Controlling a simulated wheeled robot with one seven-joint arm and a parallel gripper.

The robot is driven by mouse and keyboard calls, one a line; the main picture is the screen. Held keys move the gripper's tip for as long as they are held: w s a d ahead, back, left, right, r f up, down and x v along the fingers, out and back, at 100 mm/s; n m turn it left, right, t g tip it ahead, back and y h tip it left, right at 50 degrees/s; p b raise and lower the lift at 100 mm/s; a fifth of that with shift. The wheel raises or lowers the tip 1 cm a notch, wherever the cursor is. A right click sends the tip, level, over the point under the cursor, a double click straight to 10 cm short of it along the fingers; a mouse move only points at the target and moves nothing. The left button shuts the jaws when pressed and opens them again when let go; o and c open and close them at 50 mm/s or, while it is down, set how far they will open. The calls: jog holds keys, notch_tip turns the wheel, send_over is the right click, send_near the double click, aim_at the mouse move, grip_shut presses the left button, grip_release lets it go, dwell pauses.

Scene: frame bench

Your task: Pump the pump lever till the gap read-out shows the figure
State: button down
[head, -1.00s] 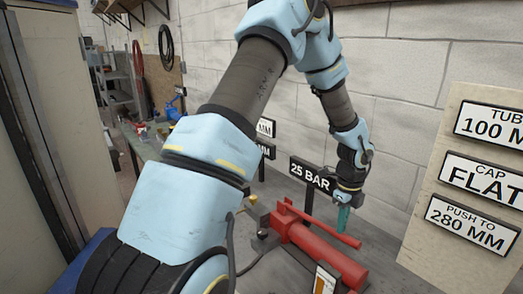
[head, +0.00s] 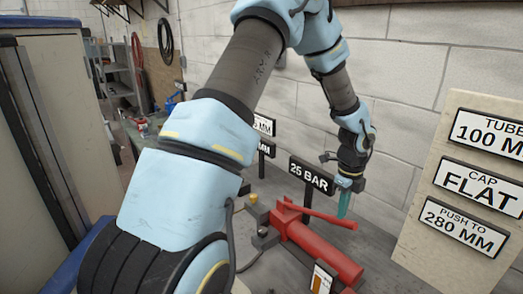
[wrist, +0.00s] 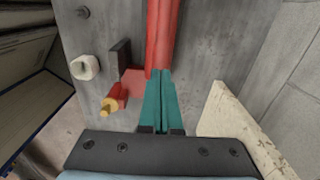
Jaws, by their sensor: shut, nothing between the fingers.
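The red pump lever (head: 322,215) sits raised at a shallow slant above the red pump body (head: 330,254) in the head view. My gripper (head: 343,214) points down with its teal fingers shut and empty, tips right by the lever near its free end. I cannot tell whether they touch. In the wrist view the shut fingers (wrist: 160,98) lie over the red lever (wrist: 163,30). A black sign (head: 311,176) reads 25 BAR. Two signs ending in MM, an upper (head: 264,126) and a lower (head: 265,149), are partly hidden behind my arm, their figures unreadable.
A board (head: 420,225) at right carries plates reading "TUBE 100 M", cut off, "CAP FLAT" and "PUSH TO 280 MM" (head: 463,226). A red fitting with a yellow tip (wrist: 113,100) is left of my fingers in the wrist view. A block wall stands behind.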

dwell(0.3)
notch_tip(320, 180, down, 9)
jog(key=b, duration=0.5)
jog(key=shift+r, duration=0.15)
notch_tip(320, 180, up, 7)
jog(key=p, duration=0.5)
jog(key=shift+r, duration=0.85)
jog(key=shift+f, duration=0.15)
